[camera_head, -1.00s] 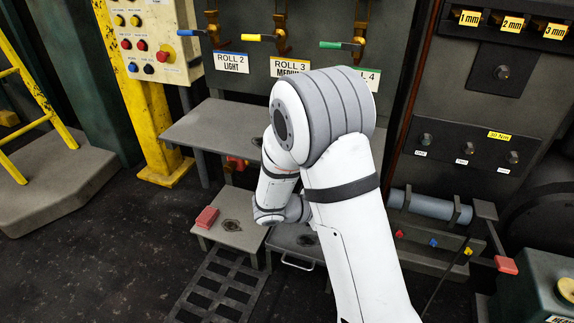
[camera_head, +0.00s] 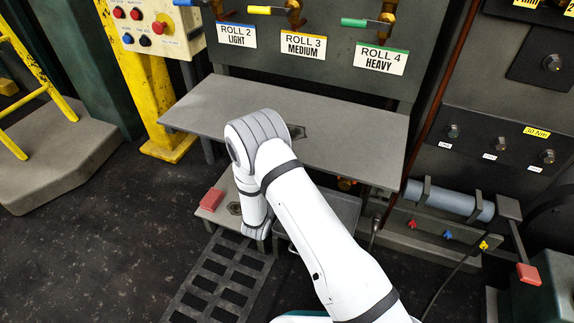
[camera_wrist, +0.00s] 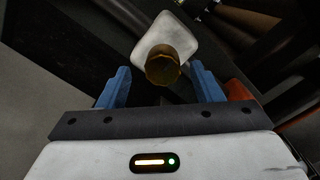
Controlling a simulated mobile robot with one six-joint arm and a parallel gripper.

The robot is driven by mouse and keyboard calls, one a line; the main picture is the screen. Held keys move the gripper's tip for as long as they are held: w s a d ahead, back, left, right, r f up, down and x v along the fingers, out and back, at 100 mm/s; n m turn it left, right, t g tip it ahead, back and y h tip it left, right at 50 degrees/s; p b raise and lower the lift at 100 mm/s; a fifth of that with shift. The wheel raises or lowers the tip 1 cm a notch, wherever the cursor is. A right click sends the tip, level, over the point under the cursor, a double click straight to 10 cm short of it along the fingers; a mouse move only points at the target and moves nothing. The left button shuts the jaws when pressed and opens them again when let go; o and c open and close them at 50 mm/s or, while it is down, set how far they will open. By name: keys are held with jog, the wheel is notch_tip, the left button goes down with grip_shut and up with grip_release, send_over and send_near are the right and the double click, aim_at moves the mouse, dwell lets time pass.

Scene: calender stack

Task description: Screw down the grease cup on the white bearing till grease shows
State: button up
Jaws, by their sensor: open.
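In the wrist view, the brass grease cup (camera_wrist: 162,67) stands on the white bearing (camera_wrist: 166,32), just beyond my gripper (camera_wrist: 159,80). My gripper is open, with one blue finger on each side of the cup's near end. Dark gaps show between the fingers and the cup, so I see no contact. No grease shows on the visible parts of the bearing. In the head view, the arm reaches down below the grey shelf, and the gripper, cup and bearing are hidden.
The grey shelf (camera_head: 340,140) lies above and behind my wrist. A red block (camera_head: 212,199) sits on a low grey plate left of the arm. An orange-red part (camera_wrist: 240,90) is close to the right finger. A floor grate (camera_head: 215,280) lies in front.

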jog(key=shift+b+x, duration=0.55)
jog(key=shift+x, duration=1.75)
jog(key=shift+d, duration=0.15)
jog(key=shift+c, duration=0.4)
jog(key=shift+s, duration=0.1)
jog(key=c, duration=0.9)
jog(key=shift+a, duration=0.3)
jog(key=shift+d, duration=0.15)
